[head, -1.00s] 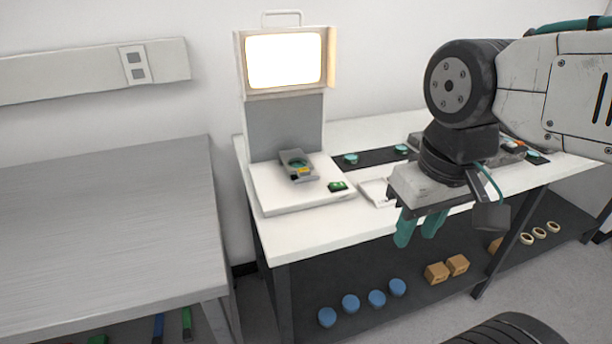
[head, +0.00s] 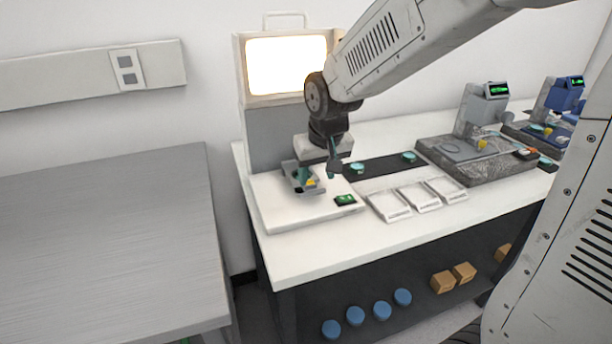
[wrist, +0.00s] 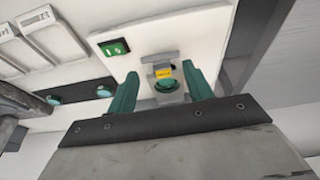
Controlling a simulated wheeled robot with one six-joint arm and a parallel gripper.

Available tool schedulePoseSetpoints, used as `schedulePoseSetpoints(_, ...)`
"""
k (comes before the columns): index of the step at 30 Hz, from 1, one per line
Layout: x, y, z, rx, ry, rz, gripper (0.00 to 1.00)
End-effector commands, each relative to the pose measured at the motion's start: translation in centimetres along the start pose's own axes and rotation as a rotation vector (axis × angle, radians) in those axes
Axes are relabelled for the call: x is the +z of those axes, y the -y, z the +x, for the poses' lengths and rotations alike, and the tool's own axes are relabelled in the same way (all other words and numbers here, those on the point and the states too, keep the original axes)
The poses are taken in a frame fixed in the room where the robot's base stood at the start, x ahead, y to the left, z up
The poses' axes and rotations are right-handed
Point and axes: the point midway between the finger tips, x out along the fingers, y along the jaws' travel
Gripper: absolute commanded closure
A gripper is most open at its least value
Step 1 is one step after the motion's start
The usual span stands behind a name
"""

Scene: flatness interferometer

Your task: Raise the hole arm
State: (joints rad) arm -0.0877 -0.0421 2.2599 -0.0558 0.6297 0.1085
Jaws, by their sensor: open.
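The interferometer has a white base (head: 275,212), a grey column and a bright lit screen (head: 286,64). On its base sits a small grey fixture (head: 291,171) with a yellow-labelled part (head: 311,183), which looks like the hole arm. In the wrist view the yellow label (wrist: 164,73) shows with a teal disc (wrist: 167,86) just below it. My gripper (wrist: 160,70) is open, its teal fingers to either side of the fixture, with nothing held. In the head view my gripper (head: 317,174) is low over the fixture and partly hides it. I cannot tell if the fingers touch it.
A green switch (head: 345,199) is on the base's front right. White trays (head: 389,205) and a dark strip with teal discs (head: 384,164) lie to the right. A granite-based gauge (head: 468,160) stands farther right. The grey table (head: 100,240) at left is clear.

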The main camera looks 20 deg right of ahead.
Motion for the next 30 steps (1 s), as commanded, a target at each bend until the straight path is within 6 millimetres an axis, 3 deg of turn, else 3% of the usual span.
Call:
schedulePoseSetpoints(1,-1.2,-0.1,-0.4,-0.002,-0.046,0.008,0.49)
schedulePoseSetpoints(4,-2.2,-0.2,-0.4,-0.004,-0.091,0.019,0.49)
schedulePoseSetpoints(18,-2.8,-0.1,6.0,-0.006,-0.094,0.022,0.49)
schedulePoseSetpoints(30,-3.0,0.1,7.1,-0.007,-0.097,0.021,0.49)
